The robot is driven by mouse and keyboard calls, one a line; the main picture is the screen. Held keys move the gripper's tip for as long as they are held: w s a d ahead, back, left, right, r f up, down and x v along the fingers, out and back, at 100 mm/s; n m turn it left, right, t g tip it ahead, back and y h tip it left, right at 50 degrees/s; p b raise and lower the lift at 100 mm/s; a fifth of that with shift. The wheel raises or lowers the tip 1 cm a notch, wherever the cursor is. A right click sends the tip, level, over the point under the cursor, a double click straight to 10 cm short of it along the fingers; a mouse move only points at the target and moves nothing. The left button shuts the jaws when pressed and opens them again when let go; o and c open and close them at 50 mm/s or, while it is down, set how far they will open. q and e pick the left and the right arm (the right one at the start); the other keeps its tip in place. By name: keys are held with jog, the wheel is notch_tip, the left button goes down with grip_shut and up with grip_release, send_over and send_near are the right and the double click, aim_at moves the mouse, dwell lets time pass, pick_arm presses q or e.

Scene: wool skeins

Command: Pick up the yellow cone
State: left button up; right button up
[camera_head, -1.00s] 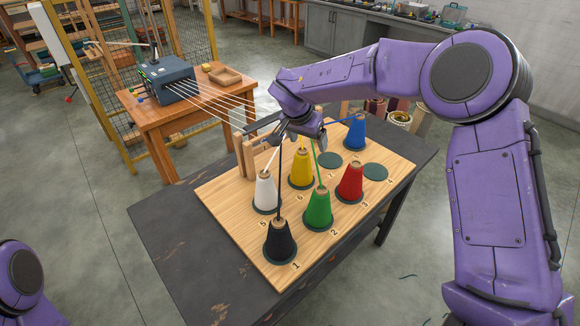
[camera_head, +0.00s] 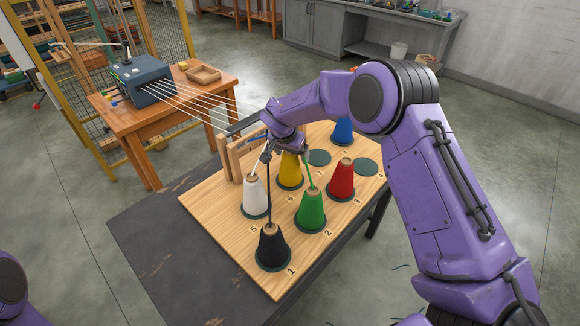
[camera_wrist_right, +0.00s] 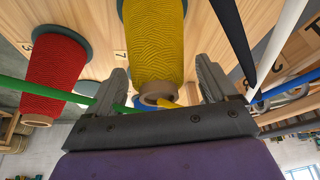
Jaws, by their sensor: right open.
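The yellow cone (camera_head: 290,175) stands upright on the wooden board, between the white cone and the red cone. My right gripper (camera_head: 283,148) is just above it, hiding its top in the head view. In the right wrist view the yellow cone (camera_wrist_right: 153,40) narrows to a brown tube end between the two fingers of my right gripper (camera_wrist_right: 163,80). The fingers are apart, one on each side, with gaps to the cone. My left gripper is out of view.
Close by are a white cone (camera_head: 255,196), black cone (camera_head: 272,248), green cone (camera_head: 311,210), red cone (camera_head: 341,180) and blue cone (camera_head: 343,132). Coloured strands rise from several cones past my gripper. Two dark round pads (camera_head: 366,167) are empty. A wooden rack (camera_head: 237,158) stands behind.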

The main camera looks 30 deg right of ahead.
grip_shut()
